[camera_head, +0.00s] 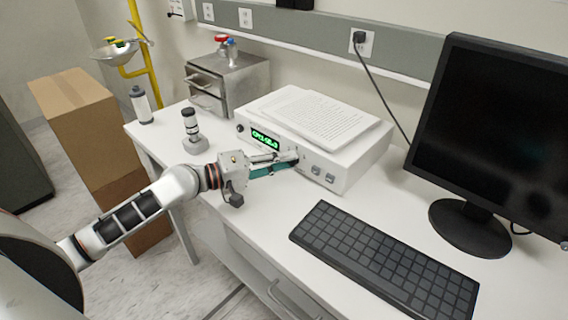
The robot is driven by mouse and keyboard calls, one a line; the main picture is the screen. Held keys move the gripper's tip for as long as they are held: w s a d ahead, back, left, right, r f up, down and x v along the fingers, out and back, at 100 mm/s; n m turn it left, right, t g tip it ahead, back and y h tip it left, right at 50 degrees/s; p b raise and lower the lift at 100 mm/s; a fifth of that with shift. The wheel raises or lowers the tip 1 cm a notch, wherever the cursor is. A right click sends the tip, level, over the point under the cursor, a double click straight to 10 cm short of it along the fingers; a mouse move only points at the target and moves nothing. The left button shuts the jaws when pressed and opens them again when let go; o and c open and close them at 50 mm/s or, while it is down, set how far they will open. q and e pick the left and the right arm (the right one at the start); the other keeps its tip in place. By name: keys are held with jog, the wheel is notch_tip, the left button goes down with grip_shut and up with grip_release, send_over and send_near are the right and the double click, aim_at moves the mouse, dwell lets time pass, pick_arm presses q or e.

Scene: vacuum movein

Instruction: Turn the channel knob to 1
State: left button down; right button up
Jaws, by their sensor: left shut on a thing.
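A white box-shaped device (345,172) stands on the white bench, with a lit green display (265,138) on its front and two switches at the right of the front. My left gripper (296,158) reaches the front face between the display and the switches. Its fingers are shut on a small part there, which I take to be the channel knob. The fingers hide the knob, so its setting cannot be read. My right gripper is not in view.
Papers (318,118) lie on top of the device. A black keyboard (385,262) lies in front, and a monitor (492,130) stands at right. A metal drawer box (228,80), a small grey-based instrument (194,143) and a bottle (141,105) stand at the back left. Cardboard boxes (88,125) stand beside the bench.

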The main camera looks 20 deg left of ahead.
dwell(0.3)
pick_arm(q)
jog(key=c, duration=1.8)
grip_release()
jog(key=shift+v, duration=6)
